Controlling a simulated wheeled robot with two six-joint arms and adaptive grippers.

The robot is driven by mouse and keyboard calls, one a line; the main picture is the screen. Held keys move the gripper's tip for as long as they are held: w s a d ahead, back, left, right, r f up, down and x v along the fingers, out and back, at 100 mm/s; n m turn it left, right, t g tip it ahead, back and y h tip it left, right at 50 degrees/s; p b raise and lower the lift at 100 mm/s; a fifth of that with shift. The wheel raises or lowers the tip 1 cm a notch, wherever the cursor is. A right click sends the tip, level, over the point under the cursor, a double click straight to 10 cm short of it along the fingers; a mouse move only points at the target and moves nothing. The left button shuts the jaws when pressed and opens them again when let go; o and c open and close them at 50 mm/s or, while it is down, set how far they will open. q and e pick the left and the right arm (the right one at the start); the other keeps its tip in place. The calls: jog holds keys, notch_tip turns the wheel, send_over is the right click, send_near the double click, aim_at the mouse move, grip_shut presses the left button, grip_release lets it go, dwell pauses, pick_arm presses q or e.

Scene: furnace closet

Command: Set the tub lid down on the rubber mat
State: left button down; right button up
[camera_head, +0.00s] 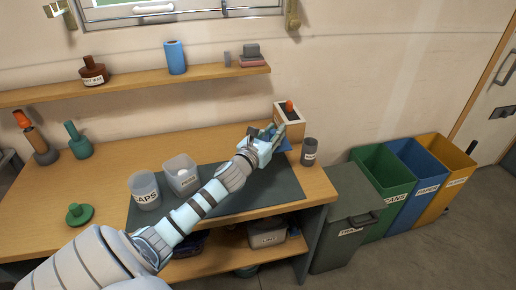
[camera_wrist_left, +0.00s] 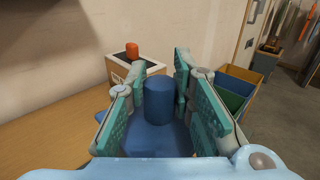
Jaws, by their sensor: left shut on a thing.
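The tub lid is blue with a round upright knob (camera_wrist_left: 159,100). My left gripper (camera_head: 272,134) is shut on this knob, with a green-padded finger on each side in the left wrist view. The lid's flat blue plate (camera_wrist_left: 150,138) shows below the knob there. In the head view only a blue edge of the lid (camera_head: 286,146) shows past the gripper. The rubber mat (camera_head: 270,193) is dark grey-green and lies flat on the wooden bench. The lid appears at the mat's back right corner; I cannot tell its height above it. My right gripper is not in view.
A wooden box with an orange knob (camera_head: 294,127) stands just behind the gripper, and a dark cup (camera_head: 309,152) just right. A caps tub (camera_head: 145,194) and white container (camera_head: 181,178) stand at the mat's left. The mat's front right part is bare. Bins (camera_head: 384,175) stand right of the bench.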

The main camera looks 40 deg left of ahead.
pick_arm(q)
jog(key=f+b, duration=0.4)
jog(key=f, duration=0.2)
jog(key=f+b, duration=0.4)
jog(key=f, duration=0.3)
jog(key=shift+s+a+f, duration=0.2)
jog(key=shift+s+f, duration=0.1)
jog(key=shift+f, duration=0.2)
jog(key=shift+s+r, duration=0.1)
jog(key=shift+r, duration=0.25)
jog(key=shift+f, duration=0.3)
jog(key=c, duration=1.4)
grip_release()
jog(key=shift+r, duration=0.1)
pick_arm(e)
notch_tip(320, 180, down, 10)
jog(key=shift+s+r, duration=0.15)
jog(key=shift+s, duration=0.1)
